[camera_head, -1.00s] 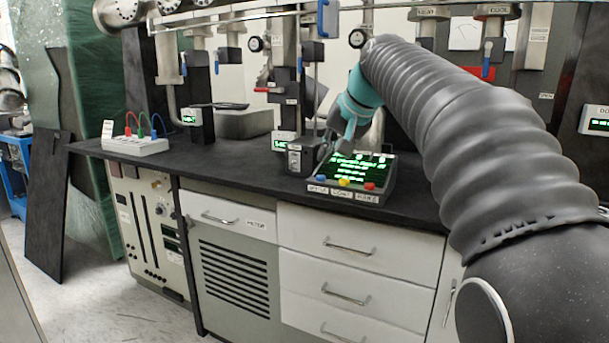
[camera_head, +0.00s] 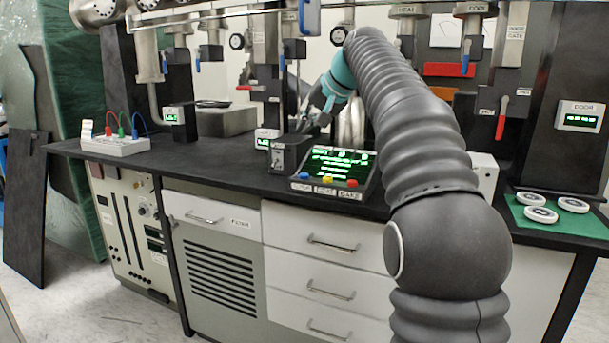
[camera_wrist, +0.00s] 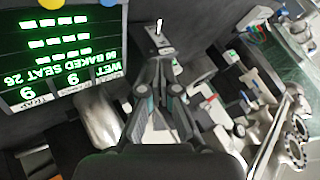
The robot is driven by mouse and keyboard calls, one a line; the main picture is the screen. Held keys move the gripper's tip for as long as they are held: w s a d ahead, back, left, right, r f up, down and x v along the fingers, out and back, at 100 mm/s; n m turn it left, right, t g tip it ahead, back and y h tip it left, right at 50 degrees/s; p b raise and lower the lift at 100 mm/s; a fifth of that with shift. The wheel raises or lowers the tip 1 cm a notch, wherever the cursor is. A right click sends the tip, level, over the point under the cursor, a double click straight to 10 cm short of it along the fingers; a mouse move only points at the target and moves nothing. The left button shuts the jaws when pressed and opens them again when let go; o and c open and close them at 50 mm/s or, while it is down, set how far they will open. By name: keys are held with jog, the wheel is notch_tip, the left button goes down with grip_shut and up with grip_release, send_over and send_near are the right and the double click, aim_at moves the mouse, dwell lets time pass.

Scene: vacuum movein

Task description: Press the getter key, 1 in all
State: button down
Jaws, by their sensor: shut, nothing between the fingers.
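A dark console (camera_head: 333,165) with a lit green screen stands on the bench. Along its front edge are a blue key (camera_head: 304,176), a yellow key (camera_head: 327,180) and a red key (camera_head: 352,183). The labels under them are too small to read surely, so I cannot tell which key is getter. A small grey box (camera_head: 288,156) with a lever stands left of the console; in the wrist view it is beyond my fingertips (camera_wrist: 151,38). My gripper (camera_wrist: 160,62) is shut and empty, above the bench behind the keys. The wrist view shows the blue key (camera_wrist: 110,2) partly.
A white box with coloured cables (camera_head: 116,145) stands at the bench's left. A green mat (camera_head: 560,222) with white discs lies at the right. Pipes and valves with coloured handles, such as a red one (camera_head: 502,115), hang behind.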

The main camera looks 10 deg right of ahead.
aim_at(306, 174)
jog(key=shift+f+b, duration=2.5)
jog(key=shift+f, duration=1.55)
jog(key=shift+f, duration=0.15)
jog(key=shift+f, duration=0.3)
jog(key=shift+f+b, duration=0.45)
jog(key=shift+f, duration=0.05)
jog(key=shift+r, duration=0.1)
jog(key=shift+r+p, duration=0.8)
jog(key=shift+p, duration=0.2)
